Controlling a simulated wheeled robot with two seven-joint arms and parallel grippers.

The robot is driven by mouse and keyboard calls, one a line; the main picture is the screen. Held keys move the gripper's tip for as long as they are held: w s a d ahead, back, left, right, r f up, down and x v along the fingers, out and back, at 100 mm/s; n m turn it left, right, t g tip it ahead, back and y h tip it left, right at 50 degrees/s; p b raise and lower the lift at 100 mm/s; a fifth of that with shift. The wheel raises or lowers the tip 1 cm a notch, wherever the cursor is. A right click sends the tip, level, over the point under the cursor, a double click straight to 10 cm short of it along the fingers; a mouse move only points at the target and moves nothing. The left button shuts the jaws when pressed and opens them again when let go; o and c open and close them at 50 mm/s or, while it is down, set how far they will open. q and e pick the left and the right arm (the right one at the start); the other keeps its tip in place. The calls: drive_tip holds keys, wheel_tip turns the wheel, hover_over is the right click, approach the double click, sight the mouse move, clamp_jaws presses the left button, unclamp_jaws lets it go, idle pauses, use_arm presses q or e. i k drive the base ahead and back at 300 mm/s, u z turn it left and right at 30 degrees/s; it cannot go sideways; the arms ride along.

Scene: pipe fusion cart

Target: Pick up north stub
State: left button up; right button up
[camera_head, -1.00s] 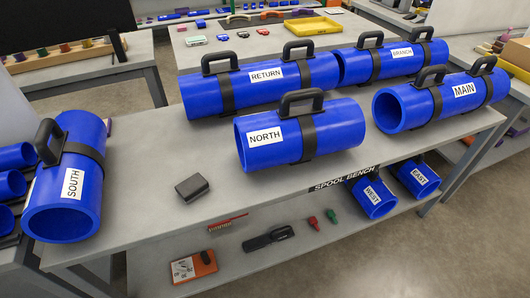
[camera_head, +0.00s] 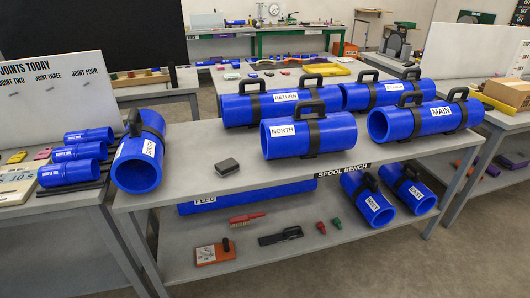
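The north stub (camera_head: 336,137) is a blue pipe piece with a white NORTH label, a black band and a black carry handle (camera_head: 310,93) on top. It lies on its side on the grey spool bench (camera_head: 225,201), near the front edge, its open end toward the left. The RETURN pipe (camera_head: 238,110) lies close behind it and the MAIN pipe (camera_head: 418,122) lies to its right. Neither of my grippers shows in the head view.
The WEST (camera_head: 366,199) and EAST (camera_head: 408,188) pipes lie on the lower shelf. A BRANCH-side pipe (camera_head: 360,97) lies behind.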

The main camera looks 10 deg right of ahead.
sight(305, 136)
drive_tip(key=z, duration=1.2)
drive_tip(key=i, duration=1)
drive_tip(key=u, duration=0.45)
drive_tip(key=i, duration=0.75)
drive_tip(key=u, duration=0.7)
